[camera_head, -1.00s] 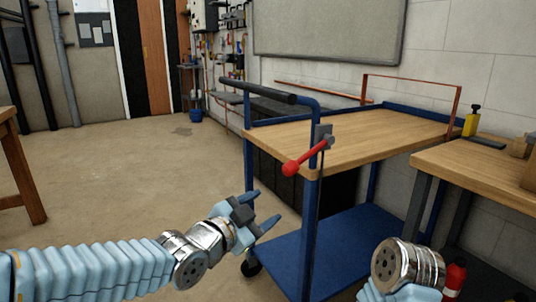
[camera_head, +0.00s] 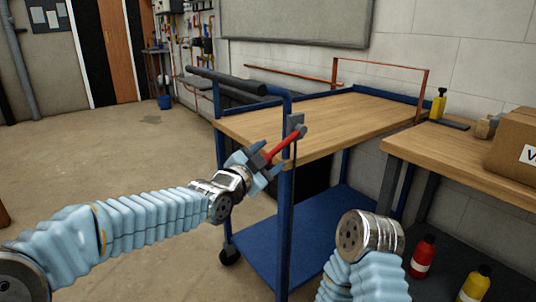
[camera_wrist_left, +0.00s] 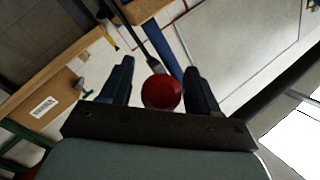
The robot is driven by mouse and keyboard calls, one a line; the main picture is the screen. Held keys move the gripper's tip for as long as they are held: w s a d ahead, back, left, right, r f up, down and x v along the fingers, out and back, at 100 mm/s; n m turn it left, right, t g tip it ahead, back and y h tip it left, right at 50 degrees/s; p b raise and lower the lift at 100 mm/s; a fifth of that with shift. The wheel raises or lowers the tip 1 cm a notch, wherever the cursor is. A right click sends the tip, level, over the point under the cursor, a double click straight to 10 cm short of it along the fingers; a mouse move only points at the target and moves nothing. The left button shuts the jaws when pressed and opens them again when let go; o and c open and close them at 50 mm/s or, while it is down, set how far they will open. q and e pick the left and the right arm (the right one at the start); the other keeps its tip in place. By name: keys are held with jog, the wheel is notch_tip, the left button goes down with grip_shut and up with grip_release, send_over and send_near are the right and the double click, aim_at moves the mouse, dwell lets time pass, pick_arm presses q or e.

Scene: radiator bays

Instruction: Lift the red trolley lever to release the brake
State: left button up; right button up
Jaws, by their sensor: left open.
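The red lever (camera_head: 284,144) is mounted on a grey bracket (camera_head: 295,122) at the front corner post of the blue trolley (camera_head: 285,220). It slants down and left from its pivot. My left gripper (camera_head: 263,164) is open at the lever's lower end, which it hides in the head view. In the left wrist view the round red knob (camera_wrist_left: 161,92) sits between the two open fingers, nearer the right one. I cannot tell whether either finger touches it. Part of my right arm shows at the lower right, but its gripper is out of view.
The trolley has a bare wooden top (camera_head: 320,115) and a dark push handle (camera_head: 228,81). A wooden workbench (camera_head: 440,155) with a cardboard box (camera_head: 515,145) stands close on the right. Red (camera_head: 423,256) and yellow (camera_head: 475,284) bottles stand below it. Floor at left is clear.

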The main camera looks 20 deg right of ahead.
pick_arm(q)
jog(key=shift+w+d, duration=0.1)
jog(key=shift+d, duration=0.05)
jog(key=shift+c, duration=0.2)
grip_shut()
